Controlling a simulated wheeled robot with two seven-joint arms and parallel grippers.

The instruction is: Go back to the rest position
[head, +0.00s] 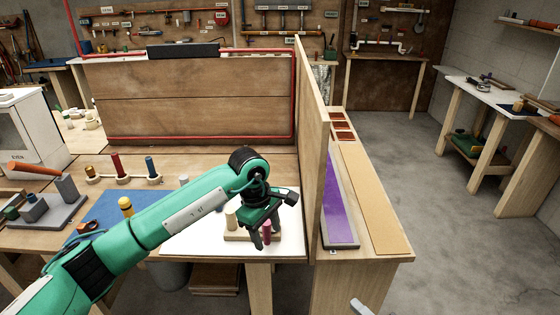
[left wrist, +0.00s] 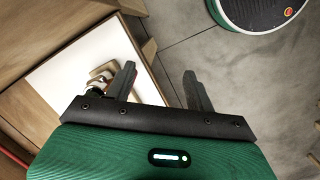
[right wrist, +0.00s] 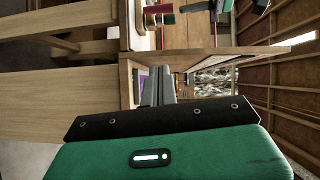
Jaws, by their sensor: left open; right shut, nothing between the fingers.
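My left gripper (head: 272,226) hangs over the front edge of the white board (head: 190,238) on the bench, its fingers pointing down. In the left wrist view its fingers (left wrist: 160,82) are apart with nothing between them; bare floor shows past them. A light wooden base with a pale peg (head: 231,219) and a magenta piece (head: 267,232) stands behind it, partly hidden. My right gripper shows only as a grey tip (head: 360,307) at the bottom of the head view. In the right wrist view its fingers (right wrist: 158,86) are together and empty, facing the bench.
An upright wooden partition (head: 313,150) stands right of the white board. Beyond it a side bench holds a purple strip (head: 338,197) and a tan board (head: 370,200). Colored pegs (head: 120,168) stand at the left. Open floor (head: 450,230) lies to the right.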

